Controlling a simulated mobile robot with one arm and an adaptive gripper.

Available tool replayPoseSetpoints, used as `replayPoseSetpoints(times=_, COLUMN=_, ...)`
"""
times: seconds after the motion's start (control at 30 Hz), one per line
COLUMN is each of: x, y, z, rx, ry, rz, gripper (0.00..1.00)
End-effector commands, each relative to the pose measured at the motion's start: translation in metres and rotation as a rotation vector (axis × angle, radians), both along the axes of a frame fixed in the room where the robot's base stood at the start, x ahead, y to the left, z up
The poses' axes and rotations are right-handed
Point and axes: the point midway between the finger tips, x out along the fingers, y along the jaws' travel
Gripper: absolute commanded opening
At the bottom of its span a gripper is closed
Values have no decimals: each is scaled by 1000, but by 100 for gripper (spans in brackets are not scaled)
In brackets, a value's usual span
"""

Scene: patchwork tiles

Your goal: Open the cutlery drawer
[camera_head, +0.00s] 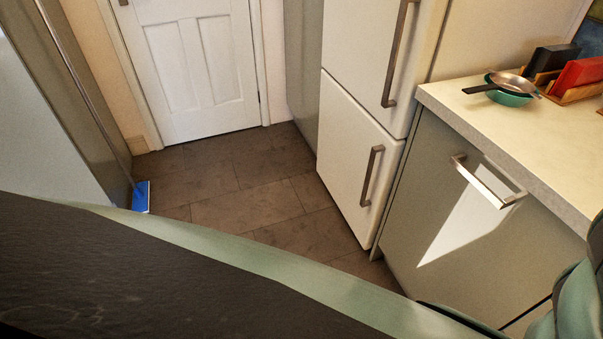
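A grey-green cabinet front (415,215) sits under the pale worktop at the right, with a metal bar handle (487,183). It looks closed, flush under the worktop edge, with a bright patch of light on it. I cannot tell whether this is the cutlery drawer; no cutlery shows. A dark gap runs along its lower edge at the bottom right. My gripper is not in view.
A white fridge-freezer (345,150) with two bar handles stands left of the cabinet. A bowl and pan (510,88) and a rack with dark and red items (580,75) stand on the worktop (550,135). Tiled floor (235,185) is clear before a closed white door (195,65).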

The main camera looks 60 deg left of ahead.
Motion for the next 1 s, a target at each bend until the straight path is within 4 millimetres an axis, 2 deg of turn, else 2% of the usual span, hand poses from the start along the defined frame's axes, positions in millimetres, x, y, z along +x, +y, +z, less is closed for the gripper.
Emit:
replayPoseSetpoints(times=0.07, x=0, y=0, z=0, rx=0, ry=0, rz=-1, gripper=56)
replayPoseSetpoints(times=0.6, x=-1, y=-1, z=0, rx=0, ry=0, rz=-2, gripper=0)
replayPoseSetpoints(times=1.0, x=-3, y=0, z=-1, rx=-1, ry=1, rz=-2, gripper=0)
